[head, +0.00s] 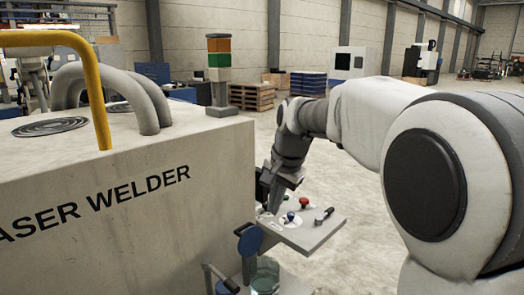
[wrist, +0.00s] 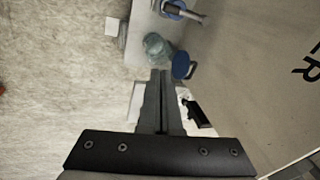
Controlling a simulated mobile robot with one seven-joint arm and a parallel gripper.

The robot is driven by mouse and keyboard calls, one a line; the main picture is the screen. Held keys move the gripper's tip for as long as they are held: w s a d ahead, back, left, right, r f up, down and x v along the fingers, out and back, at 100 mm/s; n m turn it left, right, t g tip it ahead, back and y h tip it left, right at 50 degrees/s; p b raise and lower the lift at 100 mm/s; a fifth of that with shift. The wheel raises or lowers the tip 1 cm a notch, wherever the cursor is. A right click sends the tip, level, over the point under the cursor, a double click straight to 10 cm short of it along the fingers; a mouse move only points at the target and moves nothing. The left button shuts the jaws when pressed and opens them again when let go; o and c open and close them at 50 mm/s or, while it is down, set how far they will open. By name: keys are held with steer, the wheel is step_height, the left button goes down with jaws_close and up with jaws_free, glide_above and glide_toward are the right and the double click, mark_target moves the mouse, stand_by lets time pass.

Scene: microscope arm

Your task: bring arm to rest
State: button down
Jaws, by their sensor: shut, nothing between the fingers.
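My gripper (wrist: 158,75) points down with its two fingers together and nothing between them. In the head view my gripper (head: 268,205) is beside the laser welder, at the inner end of the control panel, partly hidden by its own wrist. In the wrist view the fingertips appear just below a clear glass vessel (wrist: 155,45) and left of a blue disc (wrist: 181,65). I cannot tell whether they touch either. The blue disc (head: 250,240) and glass vessel (head: 265,275) also show low in the head view. I cannot make out a microscope arm for certain.
The laser welder (head: 130,190) fills the left of the head view, with a yellow rail (head: 98,95) on top. A grey control panel (head: 315,230) with red and blue knobs juts from it. Open floor (head: 350,205) lies beyond the panel.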

steer(key=s+d+r+n+t, duration=0.1)
steer(key=s+d+r+n, duration=0.15)
steer(key=s, duration=0.45)
steer(key=s+d+r+n, duration=0.1)
steer(key=s+d, duration=0.3)
steer(key=s, duration=0.3)
steer(key=s+d+f+n+h, duration=0.1)
steer(key=s+d+f, duration=0.1)
steer(key=s, duration=0.4)
steer(key=s+d+f+n+t, duration=0.1)
steer(key=s+d+f+n, duration=0.1)
steer(key=s, duration=0.5)
steer(key=shift+s+d+f+t+h, duration=0.2)
steer(key=shift+d+f+t+h, duration=0.15)
steer(key=shift+f, duration=0.45)
steer(key=shift+d, duration=0.1)
